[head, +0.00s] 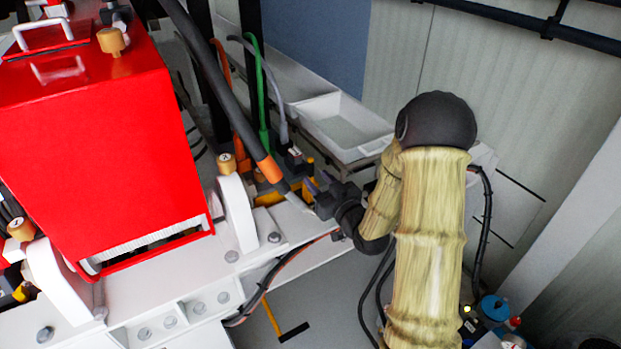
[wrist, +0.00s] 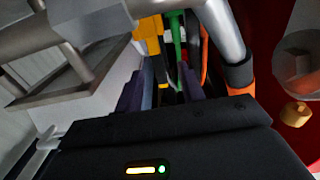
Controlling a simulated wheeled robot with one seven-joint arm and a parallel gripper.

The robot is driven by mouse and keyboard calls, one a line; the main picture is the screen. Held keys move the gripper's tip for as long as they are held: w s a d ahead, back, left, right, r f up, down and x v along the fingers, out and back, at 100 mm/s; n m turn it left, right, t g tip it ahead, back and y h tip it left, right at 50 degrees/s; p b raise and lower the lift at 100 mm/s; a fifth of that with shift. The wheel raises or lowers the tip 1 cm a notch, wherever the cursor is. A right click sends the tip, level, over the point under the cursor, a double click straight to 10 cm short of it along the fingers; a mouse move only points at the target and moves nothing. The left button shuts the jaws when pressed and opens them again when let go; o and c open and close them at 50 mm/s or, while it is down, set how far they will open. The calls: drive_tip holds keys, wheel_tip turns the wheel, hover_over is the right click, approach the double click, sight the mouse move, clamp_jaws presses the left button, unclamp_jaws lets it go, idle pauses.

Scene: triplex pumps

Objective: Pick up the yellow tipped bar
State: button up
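I cannot single out the yellow tipped bar with certainty. A thin yellow bar with a black end (head: 270,316) shows low in the head view, below the white frame. Yellow parts also show just beyond my fingers in the wrist view (wrist: 148,35), beside the green hose. My gripper (head: 318,191) is in front of the machine's side, near the lower end of a thick dark pipe with an orange band (head: 268,168). In the wrist view my gripper's two purple fingers (wrist: 160,92) stand apart, and I see nothing clearly held between them.
The red pump housing (head: 95,150) and the white frame (head: 190,300) fill the left. Green hose (head: 263,110) and orange hose (head: 235,105) run down behind the thick pipe. A white tray (head: 370,145) stands behind my gripper.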

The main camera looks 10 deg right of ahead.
sight(312, 171)
drive_tip(key=p+x, duration=0.2)
drive_tip(key=x, duration=0.1)
drive_tip(key=p+x, duration=0.1)
drive_tip(key=shift+w+r, duration=0.35)
drive_tip(key=shift+r, duration=0.05)
drive_tip(key=shift+w+a+f, duration=0.1)
drive_tip(key=shift+w+a, duration=0.05)
drive_tip(key=shift+w, duration=0.25)
drive_tip(key=shift+s, duration=0.1)
drive_tip(key=shift+s, duration=0.15)
drive_tip(key=shift+c, duration=1.3)
clamp_jaws()
